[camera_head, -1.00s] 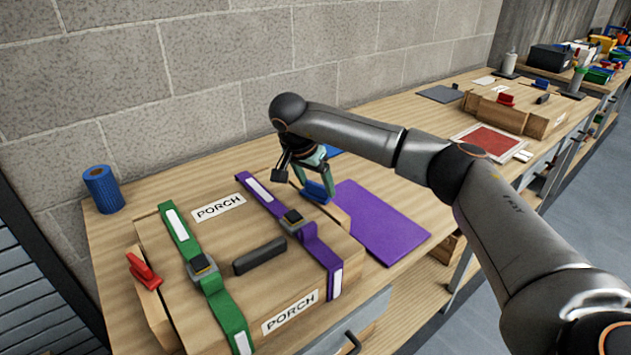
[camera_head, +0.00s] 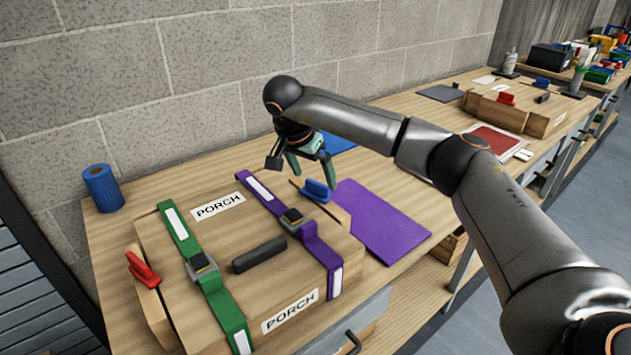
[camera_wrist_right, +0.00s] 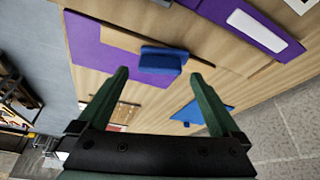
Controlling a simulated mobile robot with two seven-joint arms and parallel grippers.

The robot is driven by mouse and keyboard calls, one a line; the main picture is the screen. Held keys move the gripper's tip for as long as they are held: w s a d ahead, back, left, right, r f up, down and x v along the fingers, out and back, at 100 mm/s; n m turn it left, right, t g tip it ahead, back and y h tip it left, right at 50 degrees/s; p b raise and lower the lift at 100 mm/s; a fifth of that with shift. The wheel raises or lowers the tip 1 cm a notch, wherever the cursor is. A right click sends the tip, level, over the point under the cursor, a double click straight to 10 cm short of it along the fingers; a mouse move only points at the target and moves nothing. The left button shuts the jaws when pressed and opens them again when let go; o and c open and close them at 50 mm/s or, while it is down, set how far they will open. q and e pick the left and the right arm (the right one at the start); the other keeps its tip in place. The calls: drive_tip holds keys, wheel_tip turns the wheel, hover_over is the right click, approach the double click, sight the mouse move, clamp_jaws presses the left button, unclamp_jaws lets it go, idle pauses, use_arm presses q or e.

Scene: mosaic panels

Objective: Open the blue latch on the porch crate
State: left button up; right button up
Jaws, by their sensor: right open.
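The porch crate (camera_head: 165,250) is a wooden box with PORCH labels, standing on the workbench. The blue latch (camera_head: 317,190) is a small blue handle on a wooden piece at the crate's right side, near its back corner. My right gripper (camera_head: 314,181) is open, with its green fingers pointing down just behind and above the latch. In the right wrist view the blue latch (camera_wrist_right: 162,60) sits between and just beyond the two spread fingertips (camera_wrist_right: 160,76). Contact is not visible. My left gripper is not in view.
A purple strap (camera_head: 326,256) and a green strap (camera_head: 225,308) cross the lid beside a black handle (camera_head: 259,255). A red latch (camera_head: 142,269) is on the crate's left side. A purple mat (camera_head: 380,222) lies to the right. A blue roll (camera_head: 102,188) stands behind.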

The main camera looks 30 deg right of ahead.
drive_tip(key=v, duration=0.9)
drive_tip(key=shift+r+b, duration=0.25)
drive_tip(key=shift+b, duration=0.05)
drive_tip(key=shift+a, duration=0.1)
